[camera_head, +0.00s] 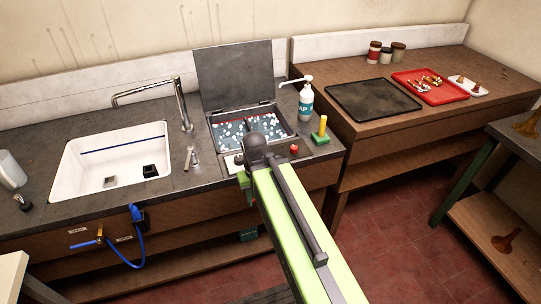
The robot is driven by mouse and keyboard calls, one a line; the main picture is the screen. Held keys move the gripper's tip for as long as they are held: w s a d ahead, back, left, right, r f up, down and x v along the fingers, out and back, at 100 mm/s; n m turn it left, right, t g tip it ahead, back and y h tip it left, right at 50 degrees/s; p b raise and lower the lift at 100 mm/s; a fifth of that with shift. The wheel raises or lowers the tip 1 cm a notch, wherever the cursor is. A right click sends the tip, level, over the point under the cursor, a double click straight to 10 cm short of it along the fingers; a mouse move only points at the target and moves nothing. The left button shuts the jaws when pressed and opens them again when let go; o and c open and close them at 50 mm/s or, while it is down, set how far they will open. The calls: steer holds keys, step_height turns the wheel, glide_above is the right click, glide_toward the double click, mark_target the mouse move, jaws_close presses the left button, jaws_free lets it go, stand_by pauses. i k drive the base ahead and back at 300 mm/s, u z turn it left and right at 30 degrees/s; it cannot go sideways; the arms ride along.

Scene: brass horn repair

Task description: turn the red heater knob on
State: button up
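The red heater knob (294,149) is small and sits on the front edge of the dark counter, just in front of the open-lidded basin (252,128). Its pointer or on/off mark is too small to read. My lime-green arm reaches in from the bottom, and its dark rounded joint is left of the knob.
A yellow-handled green tool (321,130) stands right of the knob, and a soap bottle (305,101) stands behind it. A white sink (115,160) with a tap (160,100) is at left. A black tray (372,99) and red tray (430,86) lie on the right bench.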

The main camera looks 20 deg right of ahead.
mark_target(293, 150)
steer(key=u, duration=0.25)
steer(key=k, duration=1.15)
steer(key=u, duration=1.15)
steer(key=i, duration=0.9)
steer(key=z, duration=0.55)
steer(key=i, duration=0.5)
steer(key=z, duration=0.25)
